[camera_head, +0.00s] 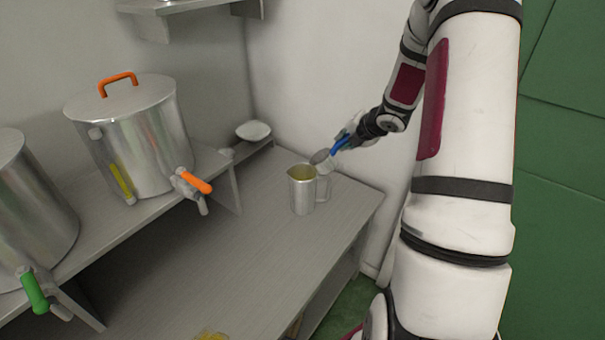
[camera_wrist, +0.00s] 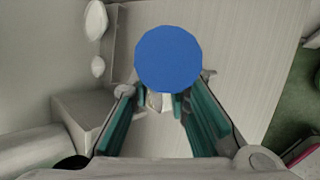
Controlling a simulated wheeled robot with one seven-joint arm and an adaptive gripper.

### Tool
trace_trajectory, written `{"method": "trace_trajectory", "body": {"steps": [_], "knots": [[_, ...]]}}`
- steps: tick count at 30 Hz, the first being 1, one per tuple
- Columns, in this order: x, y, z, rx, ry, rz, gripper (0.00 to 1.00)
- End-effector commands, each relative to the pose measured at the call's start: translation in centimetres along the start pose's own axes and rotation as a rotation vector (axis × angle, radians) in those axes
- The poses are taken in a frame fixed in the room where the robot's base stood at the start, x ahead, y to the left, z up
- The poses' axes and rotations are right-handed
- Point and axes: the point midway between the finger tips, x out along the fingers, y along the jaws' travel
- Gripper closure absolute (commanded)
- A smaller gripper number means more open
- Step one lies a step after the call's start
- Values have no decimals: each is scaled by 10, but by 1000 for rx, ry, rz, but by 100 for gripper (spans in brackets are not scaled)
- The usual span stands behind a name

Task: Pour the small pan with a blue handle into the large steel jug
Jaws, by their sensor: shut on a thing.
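The large steel jug (camera_head: 302,194) stands upright on the grey bench, with its handle to the right; its inside looks yellowish. The small pan (camera_head: 322,157) is held just above and right of the jug's rim and looks tilted; whether anything runs from it I cannot tell. My gripper (camera_head: 348,140) is shut on its blue handle (camera_head: 340,143). In the wrist view the round blue handle end (camera_wrist: 168,58) sits between the teal fingers of my gripper (camera_wrist: 166,88) and hides most of the pan and the jug.
A lidded steel tank (camera_head: 130,135) with an orange tap and another tank (camera_head: 30,220) with a green tap stand on a raised shelf at left. A white bowl-like object (camera_head: 253,131) lies at the back. The bench (camera_head: 215,255) is mostly clear in front of the jug.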

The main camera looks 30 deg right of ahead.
Motion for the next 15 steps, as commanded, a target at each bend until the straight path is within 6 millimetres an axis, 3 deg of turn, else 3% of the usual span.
{"method": "trace_trajectory", "body": {"steps": [15], "knots": [[-1,-63,16,187,66,262,100]]}}
